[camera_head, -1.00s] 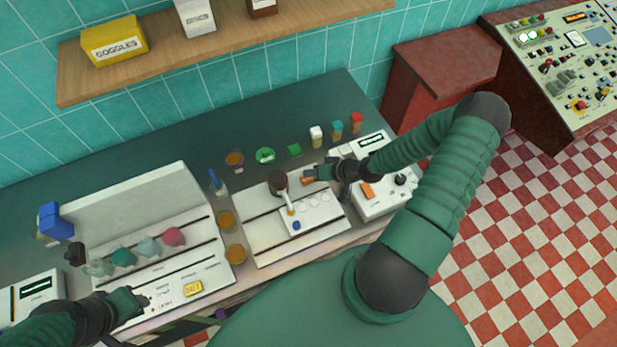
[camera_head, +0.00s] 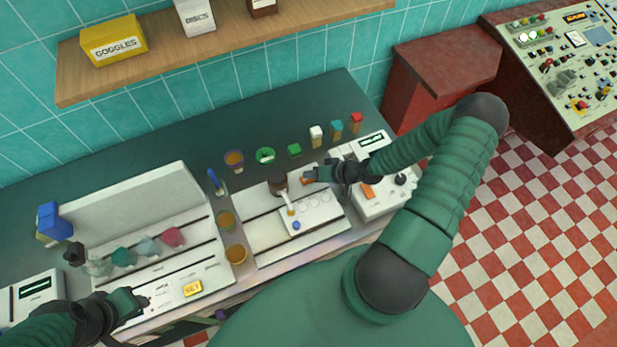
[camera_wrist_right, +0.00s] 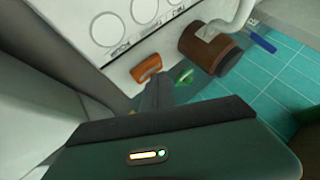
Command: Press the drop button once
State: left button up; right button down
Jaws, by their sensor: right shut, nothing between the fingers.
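An orange button (camera_head: 306,181) sits on the white panel of the middle machine (camera_head: 262,240). I cannot read a "drop" label on it. In the right wrist view the orange button (camera_wrist_right: 146,67) lies just ahead of the fingertips, beside a row of circles. My right gripper (camera_head: 319,174) is shut and empty, its tips right by the button; I cannot tell whether they touch it. The shut fingers also show in the right wrist view (camera_wrist_right: 158,93). My left gripper (camera_head: 138,300) is at the lower left, by the front of the left machine; its fingers are too small to read.
A brown cylinder with a pale spout (camera_head: 277,184) stands left of the button. A blue button (camera_head: 296,225) is nearer the front. A white box with another orange button (camera_head: 367,190) and a black knob stands right. Amber cups (camera_head: 236,253) stand left of the panel.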

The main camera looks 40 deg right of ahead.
aim_at(311, 180)
jog(key=shift+f+b, duration=0.3)
jog(key=shift+f, duration=0.2)
jog(key=shift+r, duration=0.15)
dwell(0.4)
jog(key=shift+r+p, duration=0.8)
jog(key=shift+p, duration=0.1)
notch_tip(311, 180, up, 5)
jog(key=p, duration=0.4)
jog(key=shift+p, duration=0.35)
